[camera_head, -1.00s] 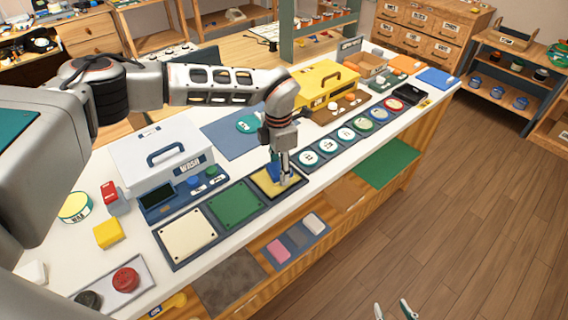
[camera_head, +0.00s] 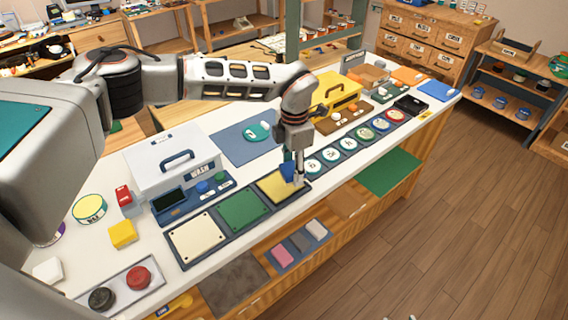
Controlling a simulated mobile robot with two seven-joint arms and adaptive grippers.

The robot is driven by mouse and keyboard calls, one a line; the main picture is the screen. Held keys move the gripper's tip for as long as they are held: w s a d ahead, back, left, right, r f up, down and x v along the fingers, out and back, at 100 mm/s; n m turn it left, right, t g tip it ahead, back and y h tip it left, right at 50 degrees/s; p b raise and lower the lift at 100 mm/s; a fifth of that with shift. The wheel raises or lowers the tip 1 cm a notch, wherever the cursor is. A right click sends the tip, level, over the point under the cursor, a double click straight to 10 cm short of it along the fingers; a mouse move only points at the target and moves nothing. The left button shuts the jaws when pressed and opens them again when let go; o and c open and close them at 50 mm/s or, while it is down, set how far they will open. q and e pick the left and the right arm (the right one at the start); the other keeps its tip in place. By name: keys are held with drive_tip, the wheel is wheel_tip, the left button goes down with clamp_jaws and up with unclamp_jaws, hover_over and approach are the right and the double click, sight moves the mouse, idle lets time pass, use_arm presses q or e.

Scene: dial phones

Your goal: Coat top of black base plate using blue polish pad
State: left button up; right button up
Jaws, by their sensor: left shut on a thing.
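My left gripper (camera_head: 297,174) points down over the right end of a dark frame and is shut on a small blue pad (camera_head: 287,171). The pad is at the upper right part of the yellow plate (camera_head: 272,187); whether it touches cannot be told. A green plate (camera_head: 241,210) and a cream plate (camera_head: 196,238) lie left of it in the same dark frame (camera_head: 219,222). I cannot pick out a plate that is clearly black.
A white wash box (camera_head: 170,158) and a control panel (camera_head: 190,193) stand behind the plates. A row of round labelled dials (camera_head: 348,144) runs off to the right. A yellow case (camera_head: 336,90) stands behind. Pads in pink, grey and white lie on the lower shelf.

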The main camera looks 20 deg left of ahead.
use_arm(q)
drive_tip(key=shift+r, duration=1)
